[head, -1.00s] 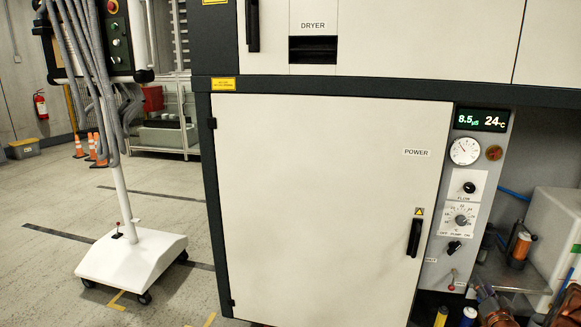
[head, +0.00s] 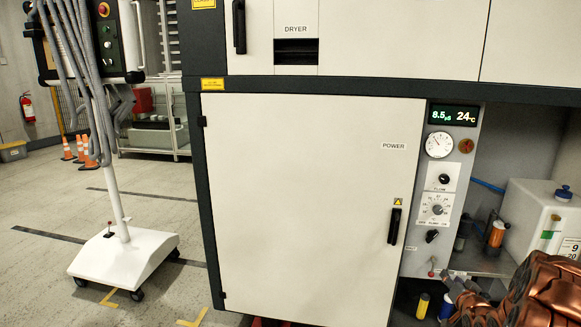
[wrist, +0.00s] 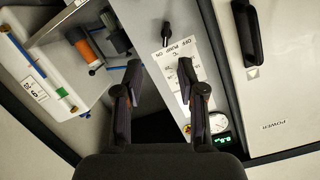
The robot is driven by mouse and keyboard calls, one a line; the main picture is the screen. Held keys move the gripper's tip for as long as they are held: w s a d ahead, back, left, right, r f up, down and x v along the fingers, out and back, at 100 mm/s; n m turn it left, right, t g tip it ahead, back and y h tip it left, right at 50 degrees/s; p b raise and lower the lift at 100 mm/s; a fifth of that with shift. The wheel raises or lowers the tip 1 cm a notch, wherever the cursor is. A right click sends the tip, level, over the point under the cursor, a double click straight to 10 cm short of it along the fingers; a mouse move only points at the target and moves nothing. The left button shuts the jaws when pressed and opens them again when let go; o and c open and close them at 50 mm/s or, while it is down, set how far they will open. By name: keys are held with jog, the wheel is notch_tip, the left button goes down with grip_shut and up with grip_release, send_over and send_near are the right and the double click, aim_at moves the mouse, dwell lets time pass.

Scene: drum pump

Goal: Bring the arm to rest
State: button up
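My gripper (wrist: 158,80) shows in the wrist view with its two dark fingers apart and nothing between them. It faces the control panel (wrist: 177,62), which appears turned over in that view. The pump knob (wrist: 167,30) lies beyond the fingertips, with a visible gap in the picture; the exact distance cannot be told. In the head view, a copper-coloured part of my arm (head: 535,292) fills the lower right corner.
The cabinet door (head: 310,205) is closed. The control panel (head: 430,200) has a lit display (head: 454,115). A white container (head: 535,215) stands in the recess at right. A wheeled stand (head: 124,255) is at left; the floor between it and the cabinet is mostly clear.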

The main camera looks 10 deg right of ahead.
jog(key=s+a+r+n+g+y, duration=0.15)
jog(key=s+a+g, duration=0.25)
jog(key=a, duration=0.7)
jog(key=s+a+r+n+g+y, duration=0.1)
jog(key=s+a+r+n+g, duration=0.3)
jog(key=a, duration=0.7)
jog(key=s+a+r+n+g+y, duration=0.1)
jog(key=s+a+r+g, duration=0.15)
jog(key=s+a, duration=0.65)
jog(key=s+a+r+n+g+y, duration=0.1)
jog(key=s+a+g, duration=0.35)
jog(key=s, duration=0.95)
jog(key=s+a+r+n+g+y, duration=0.1)
jog(key=s+a+r+g, duration=0.1)
jog(key=s+a, duration=0.7)
notch_tip(320, 180, up, 18)
jog(key=s+d+p, duration=0.1)
jog(key=p, duration=1.5)
jog(key=shift+s+d+f+t, duration=0.2)
jog(key=shift+s+d+t, duration=0.1)
